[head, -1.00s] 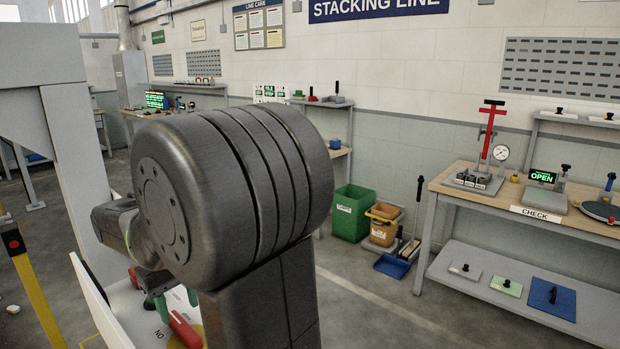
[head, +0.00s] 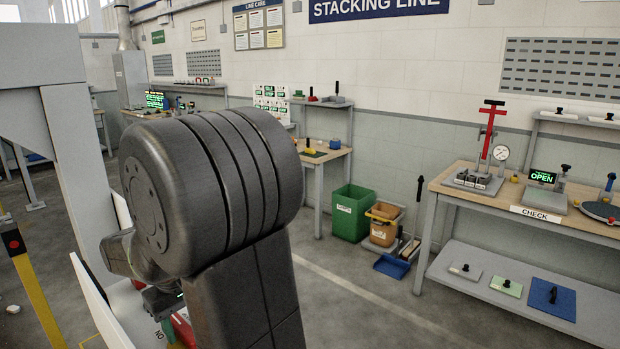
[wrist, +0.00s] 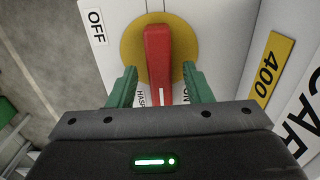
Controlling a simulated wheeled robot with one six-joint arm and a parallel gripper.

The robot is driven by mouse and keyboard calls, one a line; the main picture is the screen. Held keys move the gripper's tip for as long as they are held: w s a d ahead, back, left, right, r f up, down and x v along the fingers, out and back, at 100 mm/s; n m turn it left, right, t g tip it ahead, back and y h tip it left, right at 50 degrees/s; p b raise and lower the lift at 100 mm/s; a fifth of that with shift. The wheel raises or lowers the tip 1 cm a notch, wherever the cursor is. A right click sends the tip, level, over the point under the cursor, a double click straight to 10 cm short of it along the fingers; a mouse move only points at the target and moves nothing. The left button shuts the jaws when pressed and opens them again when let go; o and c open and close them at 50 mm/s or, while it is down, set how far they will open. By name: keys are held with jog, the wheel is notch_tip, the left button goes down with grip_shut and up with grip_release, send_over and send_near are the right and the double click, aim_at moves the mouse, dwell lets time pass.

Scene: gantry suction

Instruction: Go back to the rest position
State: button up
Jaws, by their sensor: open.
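In the wrist view a red switch handle (wrist: 157,60) stands upright on a yellow disc (wrist: 130,45) on a white panel. The green fingers of my gripper (wrist: 161,78) are open, one on each side of the handle, with a visible gap at both sides. The OFF label (wrist: 96,27) is at upper left, and the ON label is partly hidden by the right finger. In the head view my dark arm covers most of the panel. Only a bit of the red handle (head: 184,329) shows below the gripper.
A yellow post (head: 38,290) and a grey frame (head: 75,150) stand at the left. A workbench (head: 530,215) is at the right. A green bin (head: 351,212) and an orange bucket (head: 384,222) stand by the wall.

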jog(key=shift+f, duration=0.7)
jog(key=m, duration=0.3)
jog(key=m+b, duration=0.1)
jog(key=m, duration=0.1)
jog(key=shift+w+d+r+m, duration=0.1)
jog(key=shift+w+d+m, duration=0.1)
jog(key=shift+m, duration=0.2)
jog(key=shift+r, duration=0.1)
